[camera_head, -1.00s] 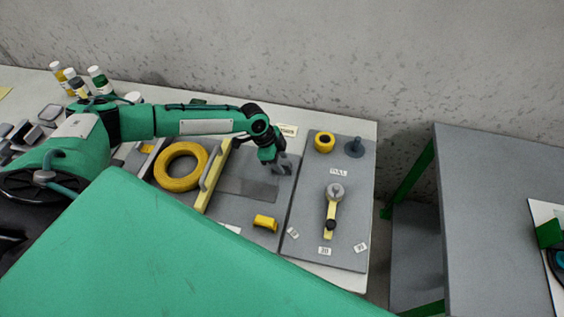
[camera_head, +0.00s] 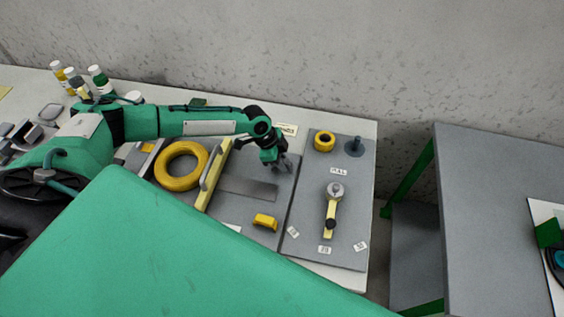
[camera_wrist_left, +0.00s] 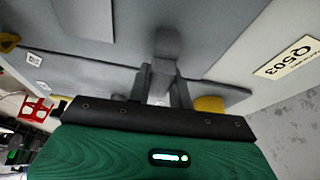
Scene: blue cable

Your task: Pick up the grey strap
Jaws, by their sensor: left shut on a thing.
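My left gripper (camera_head: 283,166) is over the back right part of the left grey board. In the left wrist view, the gripper (camera_wrist_left: 160,85) has its two fingers close on either side of a grey piece, the grey strap (camera_wrist_left: 167,45), which extends up from between them. In the head view the fingers hide most of what they hold. A flat dark grey strip (camera_head: 248,188) shows on the board just left of and in front of the fingertips; I cannot tell whether it is part of the strap. My right gripper is not in view.
A yellow ring (camera_head: 181,183), a yellow bar with a grey handle (camera_head: 206,190) and a yellow block (camera_head: 264,221) are near. The right board (camera_head: 300,235) carries a yellow roll (camera_head: 323,141), a grey peg (camera_head: 354,147) and a lever (camera_head: 331,213). Bottles (camera_head: 100,80) stand back left.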

